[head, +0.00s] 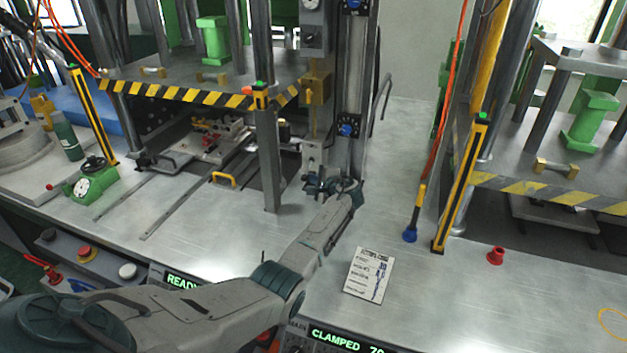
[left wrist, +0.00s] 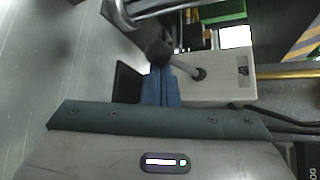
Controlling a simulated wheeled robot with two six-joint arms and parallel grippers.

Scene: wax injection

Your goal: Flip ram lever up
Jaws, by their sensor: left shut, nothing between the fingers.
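The ram lever (left wrist: 182,64) shows in the left wrist view as a short metal rod with a black ball knob (left wrist: 158,52), fixed to the face of a light grey box (left wrist: 225,82). In the head view the grey box (head: 312,155) is on the press column, and the lever cannot be made out behind my gripper. My left gripper (head: 318,184) is shut and empty, just in front of the box. In the left wrist view its fingers (left wrist: 160,82) are close below the knob; I cannot tell if they touch it. My right gripper is not in view.
The press with its striped plate edge (head: 185,95) and a steel post (head: 268,160) stand left of the gripper. A printed card (head: 369,275) lies on the metal bench. A second press with a yellow light-curtain post (head: 460,185) stands at right. The bench between is mostly clear.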

